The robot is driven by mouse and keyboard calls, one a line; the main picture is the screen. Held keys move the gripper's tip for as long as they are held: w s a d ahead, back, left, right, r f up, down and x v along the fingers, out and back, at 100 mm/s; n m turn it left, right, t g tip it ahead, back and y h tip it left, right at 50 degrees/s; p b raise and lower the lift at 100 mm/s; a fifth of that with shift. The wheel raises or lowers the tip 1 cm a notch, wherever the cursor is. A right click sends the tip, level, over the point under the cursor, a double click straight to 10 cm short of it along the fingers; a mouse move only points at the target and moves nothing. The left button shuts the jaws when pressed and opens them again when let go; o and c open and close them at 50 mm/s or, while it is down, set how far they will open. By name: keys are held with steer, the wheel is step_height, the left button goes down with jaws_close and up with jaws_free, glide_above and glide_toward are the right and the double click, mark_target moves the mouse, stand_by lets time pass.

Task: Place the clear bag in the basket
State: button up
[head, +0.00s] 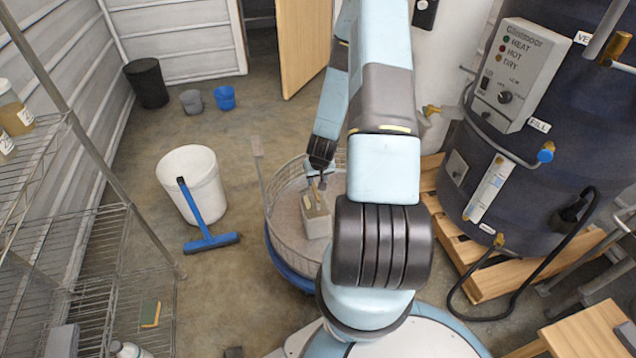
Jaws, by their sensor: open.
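A round wire-sided basket (277,222) with a pale floor and a blue base stands on the floor just in front of my body. The clear bag (317,219), a greyish translucent block with a beige gathered top, appears upright within the basket's outline. My gripper (316,186) is open and points down just above the bag, with its fingers by the gathered top. I cannot tell whether a finger touches the bag. My arm hides the right part of the basket, and the bag's contact with the basket floor is hard to make out.
A white bucket (201,180) with a blue squeegee (207,222) stands left of the basket. Wire shelving (75,240) is at far left. A dark tank (540,150) on a wooden pallet (490,278) fills the right. Open floor lies behind the basket.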

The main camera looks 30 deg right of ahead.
steer(key=shift+s+r, duration=0.1)
steer(key=shift+r, duration=0.35)
steer(key=a+r+n, duration=0.1)
steer(key=a+r, duration=0.2)
steer(key=r, duration=0.8)
steer(key=w+a+r+n+t, duration=0.1)
steer(key=a+r, duration=0.2)
steer(key=r, duration=0.7)
steer(key=a+r, duration=0.4)
steer(key=r, duration=0.7)
steer(key=s+a+r+n+t, duration=0.1)
steer(key=s+a+r, duration=0.2)
steer(key=s+r, duration=0.3)
steer(key=s+a+r, duration=0.3)
steer(key=s+r, duration=0.1)
steer(key=r, duration=0.4)
steer(key=s+r, duration=0.3)
steer(key=s, duration=0.3)
steer(key=s+r, duration=0.3)
steer(key=s, duration=0.4)
steer(key=shift+s+a+r+y, duration=0.2)
steer(key=shift+a+r+y, duration=0.2)
steer(key=shift+a, duration=0.05)
